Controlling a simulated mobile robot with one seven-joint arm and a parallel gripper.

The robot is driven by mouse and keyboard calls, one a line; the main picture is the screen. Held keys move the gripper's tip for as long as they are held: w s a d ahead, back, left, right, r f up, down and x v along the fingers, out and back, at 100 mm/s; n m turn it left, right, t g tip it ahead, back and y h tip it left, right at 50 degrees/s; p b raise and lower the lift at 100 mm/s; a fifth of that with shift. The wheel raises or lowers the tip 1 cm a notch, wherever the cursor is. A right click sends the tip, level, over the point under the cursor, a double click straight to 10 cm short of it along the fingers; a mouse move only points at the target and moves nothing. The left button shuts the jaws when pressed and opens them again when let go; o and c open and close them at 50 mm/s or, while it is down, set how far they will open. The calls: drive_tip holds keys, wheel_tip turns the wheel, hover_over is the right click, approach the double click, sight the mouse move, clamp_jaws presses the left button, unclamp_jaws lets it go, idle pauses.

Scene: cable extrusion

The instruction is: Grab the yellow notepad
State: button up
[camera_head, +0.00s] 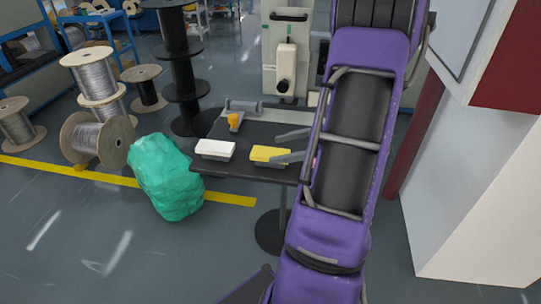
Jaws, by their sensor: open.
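The yellow notepad (268,154) lies on the dark table, near its front edge and right of a white block. My gripper (278,147) reaches in from the right, with two grey fingers apart. One finger is by the notepad's right end and appears to overlap it in the picture; the other is farther back over the table. I cannot tell whether the near finger touches the notepad. The gripper's base is hidden behind my purple arm.
The dark table (215,168) also holds the white block (215,149), an orange item (235,120) and a grey object (243,106) at the back. A green bag (166,178) stands left of the table. A white cabinet (465,190) stands at the right.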

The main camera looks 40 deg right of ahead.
sight(258, 151)
drive_tip(key=x, duration=0.5)
drive_tip(key=shift+w+r+b, duration=0.15)
drive_tip(key=shift+b, duration=0.2)
drive_tip(key=c, duration=1.4)
drive_tip(key=shift+c, duration=0.2)
